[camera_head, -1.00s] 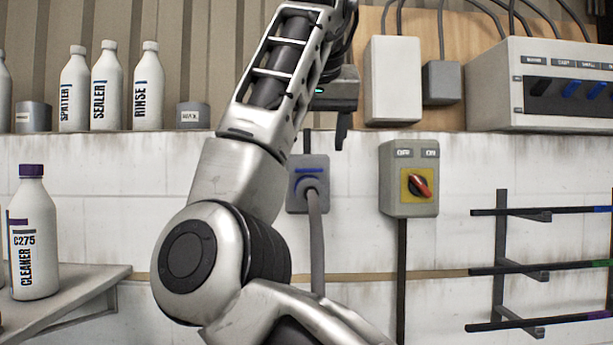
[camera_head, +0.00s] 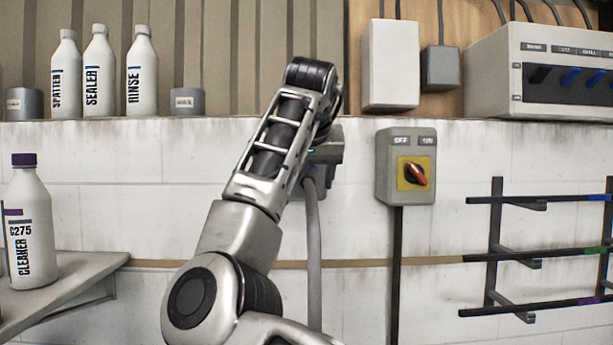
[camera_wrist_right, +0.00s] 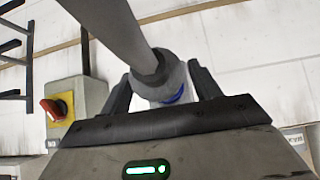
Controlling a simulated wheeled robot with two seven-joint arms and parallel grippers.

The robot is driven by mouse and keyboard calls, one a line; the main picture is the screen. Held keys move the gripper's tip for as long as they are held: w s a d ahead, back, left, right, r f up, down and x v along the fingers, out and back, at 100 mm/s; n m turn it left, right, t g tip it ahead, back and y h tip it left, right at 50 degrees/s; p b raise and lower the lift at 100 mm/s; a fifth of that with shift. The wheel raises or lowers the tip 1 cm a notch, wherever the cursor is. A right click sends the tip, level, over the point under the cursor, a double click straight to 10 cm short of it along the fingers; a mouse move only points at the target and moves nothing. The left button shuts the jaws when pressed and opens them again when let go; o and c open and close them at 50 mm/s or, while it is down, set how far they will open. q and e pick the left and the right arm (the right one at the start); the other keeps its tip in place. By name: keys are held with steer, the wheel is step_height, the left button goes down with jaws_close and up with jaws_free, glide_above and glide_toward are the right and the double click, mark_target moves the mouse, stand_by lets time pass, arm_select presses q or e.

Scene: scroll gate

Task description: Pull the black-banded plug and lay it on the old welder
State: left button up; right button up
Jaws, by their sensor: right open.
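A grey plug (camera_wrist_right: 176,75) with a dark collar and thick grey cable (camera_head: 314,235) sits at the wall socket. A blue mark shows beside the plug; I see no clear black band. My right gripper (camera_wrist_right: 160,73) is open, with one finger on each side of the plug; I cannot tell whether they touch it. In the head view the right gripper (camera_head: 326,152) covers the socket and plug. A grey box (camera_head: 540,80) with black and blue knobs stands at the upper right; I cannot tell whether it is the old welder. My left gripper is out of view.
A grey switch box (camera_head: 405,165) with a red knob is right of the socket. A rack (camera_head: 495,240) of dark rods is further right. Bottles (camera_head: 97,75) line the ledge at upper left. A cleaner bottle (camera_head: 30,225) stands on a left shelf.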

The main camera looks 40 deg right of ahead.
mark_target(308, 180)
steer(key=c, duration=1.3)
steer(key=shift+s+a+f, duration=0.1)
steer(key=shift+s+a, duration=0.15)
steer(key=shift+s+a+b, duration=0.6)
steer(key=shift+s, duration=0.15)
steer(key=shift+s+a+b, duration=0.45)
steer(key=shift+s+a, duration=0.3)
steer(key=shift+s, duration=0.2)
